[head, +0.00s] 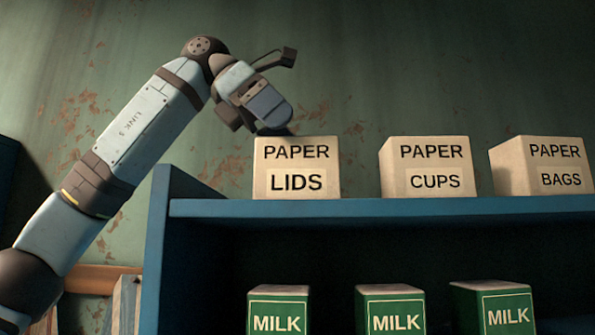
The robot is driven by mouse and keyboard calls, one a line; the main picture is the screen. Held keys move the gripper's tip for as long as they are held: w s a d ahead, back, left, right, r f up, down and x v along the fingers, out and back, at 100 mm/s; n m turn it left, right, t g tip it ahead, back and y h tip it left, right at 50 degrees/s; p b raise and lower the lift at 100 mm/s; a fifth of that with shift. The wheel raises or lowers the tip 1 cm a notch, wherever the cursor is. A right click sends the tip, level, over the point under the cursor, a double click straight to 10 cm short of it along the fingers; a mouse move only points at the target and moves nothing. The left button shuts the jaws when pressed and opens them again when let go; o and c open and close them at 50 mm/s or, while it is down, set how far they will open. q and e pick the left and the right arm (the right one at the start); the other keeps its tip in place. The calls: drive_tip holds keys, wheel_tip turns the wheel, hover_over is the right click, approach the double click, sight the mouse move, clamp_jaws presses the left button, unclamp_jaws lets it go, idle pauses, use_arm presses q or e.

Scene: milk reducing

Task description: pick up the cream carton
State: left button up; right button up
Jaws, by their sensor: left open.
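No carton that I can read as cream shows in the head view. Three green milk cartons, the left (278,310), the middle (390,310) and the right (493,306), stand in the blue shelf unit under its top board, their lower parts cut off by the picture edge. My left gripper (268,118) is high, above the left end of the top board, at the upper left of the paper lids box (297,168). It is open; its fingertips are partly hidden near the box top, and I cannot tell whether they touch it. My right gripper is not in view.
The paper cups box (428,166) and paper bags box (541,166) stand on the blue top board (380,208), with gaps between the boxes. The shelf's side panel (157,255) rises at the left. A pale object (125,305) beside it is partly hidden and unclear.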

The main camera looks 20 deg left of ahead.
sight(298, 144)
use_arm(q)
drive_tip(key=shift+p+x, duration=0.3)
drive_tip(key=shift+x, duration=1.7)
drive_tip(key=shift+s, duration=0.15)
drive_tip(key=c, duration=1.1)
drive_tip(key=shift+r, duration=0.15)
